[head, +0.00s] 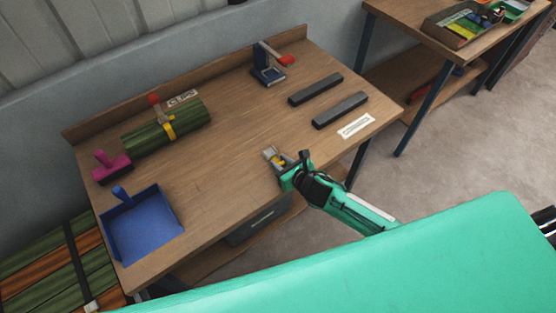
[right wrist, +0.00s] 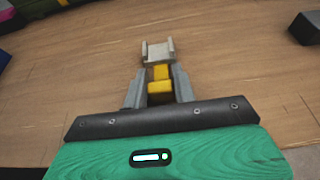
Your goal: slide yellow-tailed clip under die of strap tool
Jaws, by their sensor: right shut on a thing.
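The clip (right wrist: 158,52) is a grey channel-shaped piece with a yellow tail (right wrist: 160,88). My right gripper (right wrist: 159,84) is shut on the yellow tail, and the grey part sticks out ahead of the fingers. In the head view the clip (head: 270,153) is over the table's front part, with my right gripper (head: 281,163) behind it. A blue bench tool (head: 268,72) with a red handle stands upright at the back, well apart from the clip. I cannot make out its die. My left gripper is not in view.
On the wooden table (head: 225,165) are a green bundle (head: 190,117) with a yellow band and red-knobbed fitting, a magenta-handled block (head: 113,166), a blue dustpan (head: 148,228) and two dark bars (head: 316,89). The table's middle is clear. A second table (head: 430,65) stands right.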

